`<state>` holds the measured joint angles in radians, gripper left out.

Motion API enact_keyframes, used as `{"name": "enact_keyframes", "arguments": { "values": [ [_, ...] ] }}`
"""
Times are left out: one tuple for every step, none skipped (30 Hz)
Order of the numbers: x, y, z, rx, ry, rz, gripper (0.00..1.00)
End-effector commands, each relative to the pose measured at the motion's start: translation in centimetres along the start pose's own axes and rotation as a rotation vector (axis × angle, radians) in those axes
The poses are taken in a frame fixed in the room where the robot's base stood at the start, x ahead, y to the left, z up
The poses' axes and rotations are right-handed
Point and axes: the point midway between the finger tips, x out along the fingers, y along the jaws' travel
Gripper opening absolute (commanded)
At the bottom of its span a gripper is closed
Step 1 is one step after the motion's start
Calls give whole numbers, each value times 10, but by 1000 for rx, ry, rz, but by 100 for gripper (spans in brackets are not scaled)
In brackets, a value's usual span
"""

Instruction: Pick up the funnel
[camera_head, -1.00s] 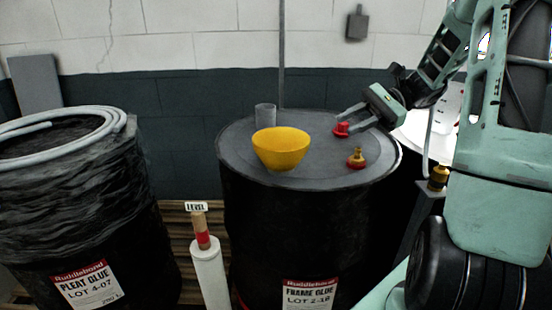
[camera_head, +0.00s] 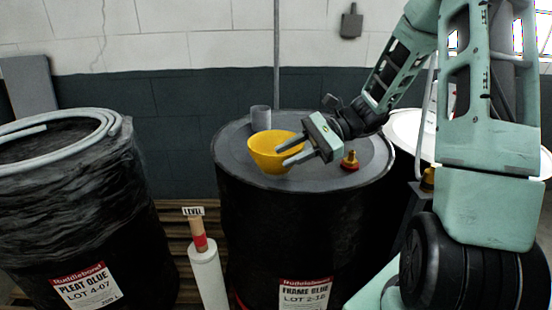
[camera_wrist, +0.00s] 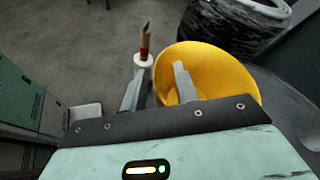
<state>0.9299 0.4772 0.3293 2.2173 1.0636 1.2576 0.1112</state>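The yellow bowl-shaped funnel (camera_head: 262,148) sits on the black drum's lid (camera_head: 325,180), wide mouth up. My gripper (camera_head: 284,155) is at its right side in the head view, fingers apart and overlapping its near right wall. In the wrist view the funnel (camera_wrist: 222,72) shows its inside. There my gripper (camera_wrist: 158,70) has its right finger in front of the funnel's yellow interior and its left finger outside it. I cannot tell whether either finger touches the wall. The funnel's lower end is not visible.
A grey cup (camera_head: 261,118) stands behind the funnel. A red and brass fitting (camera_head: 350,161) stands on the lid to the right, close to my gripper. A white post with a wooden, red-banded handle (camera_head: 197,232) stands in front left. A wrapped drum (camera_head: 75,190) with hose is at left.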

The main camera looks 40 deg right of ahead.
Motion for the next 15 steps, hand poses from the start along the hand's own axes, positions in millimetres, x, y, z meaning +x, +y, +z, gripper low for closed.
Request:
{"name": "enact_keyframes", "arguments": {
  "values": [
    [4, 0, 0, 1, 0, 1, 30],
    [5, 0, 0, 1, 0, 1, 30],
    [6, 0, 0, 1, 0, 0, 30],
    [6, 0, 0, 0, 0, 0, 30],
    [6, 0, 0, 0, 1, 0, 30],
    [6, 0, 0, 0, 1, 0, 30],
    [6, 0, 0, 0, 1, 0, 30],
    [6, 0, 0, 0, 1, 0, 30],
    [6, 0, 0, 0, 1, 0, 27],
    [6, 0, 0, 0, 1, 0, 19],
    [6, 0, 0, 0, 1, 0, 10],
    [6, 0, 0, 0, 1, 0, 0],
    [6, 0, 0, 0, 1, 0, 0],
    [6, 0, 0, 0, 1, 0, 0],
    [6, 0, 0, 0, 1, 0, 0]
  ]
}}
